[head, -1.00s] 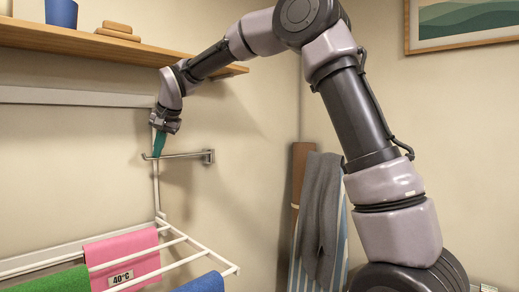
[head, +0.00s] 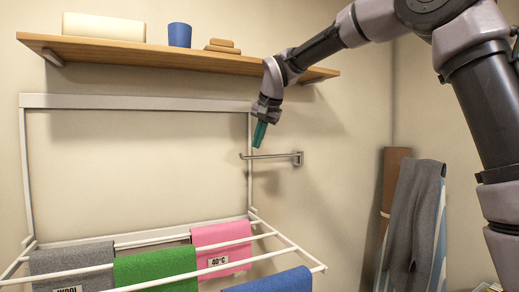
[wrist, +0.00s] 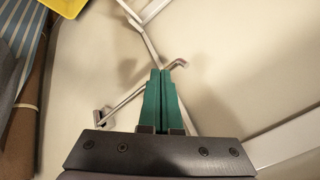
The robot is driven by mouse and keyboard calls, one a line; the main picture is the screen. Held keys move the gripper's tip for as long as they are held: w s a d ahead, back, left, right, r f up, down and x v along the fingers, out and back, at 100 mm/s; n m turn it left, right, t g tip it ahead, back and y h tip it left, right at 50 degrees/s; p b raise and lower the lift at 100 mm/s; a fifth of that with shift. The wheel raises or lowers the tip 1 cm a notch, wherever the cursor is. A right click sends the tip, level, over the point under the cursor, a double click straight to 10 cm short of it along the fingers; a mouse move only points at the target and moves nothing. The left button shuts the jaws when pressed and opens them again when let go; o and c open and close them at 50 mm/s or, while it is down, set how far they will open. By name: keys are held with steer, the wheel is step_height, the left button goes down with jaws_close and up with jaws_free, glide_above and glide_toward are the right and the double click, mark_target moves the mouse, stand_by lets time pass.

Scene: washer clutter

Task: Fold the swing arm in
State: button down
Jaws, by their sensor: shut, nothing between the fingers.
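The swing arm (head: 270,156) is a thin grey metal rod on a wall bracket (head: 298,158). It reaches left along the wall to a small upturned tip, close to the white rack frame's right upright. In the wrist view the bracket (wrist: 102,116) is at left and the hooked tip (wrist: 180,64) shows just past the fingers. My gripper (head: 258,146) has green fingers, shut and empty, pointing down just above the rod near its tip. In the wrist view the shut fingers (wrist: 160,72) hide the rod's middle; I cannot tell whether they touch it.
A wooden shelf (head: 150,52) with a blue cup (head: 180,35) is above. A white drying rack (head: 285,238) holds pink (head: 218,240), green (head: 155,266), grey and blue cloths below. A grey cloth (head: 410,215) hangs at right. A yellow object (wrist: 64,5) edges the wrist view.

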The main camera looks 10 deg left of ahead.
steer(key=s+r, duration=0.4)
steer(key=r, duration=0.2)
steer(key=s+d+h, duration=0.1)
steer(key=s+d, duration=0.3)
steer(key=d, duration=1.1)
steer(key=s+d+f, duration=0.4)
steer(key=s+d, duration=0.2)
steer(key=d, duration=0.1)
steer(key=s+d+f+m+t, duration=0.1)
steer(key=s+d+f, duration=0.3)
steer(key=s+d, duration=0.2)
steer(key=s+d+f+m+h, duration=0.1)
steer(key=s+d+f, duration=0.3)
steer(key=s+d, duration=0.3)
steer(key=shift+d+t, duration=0.3)
steer(key=shift+d, duration=0.15)
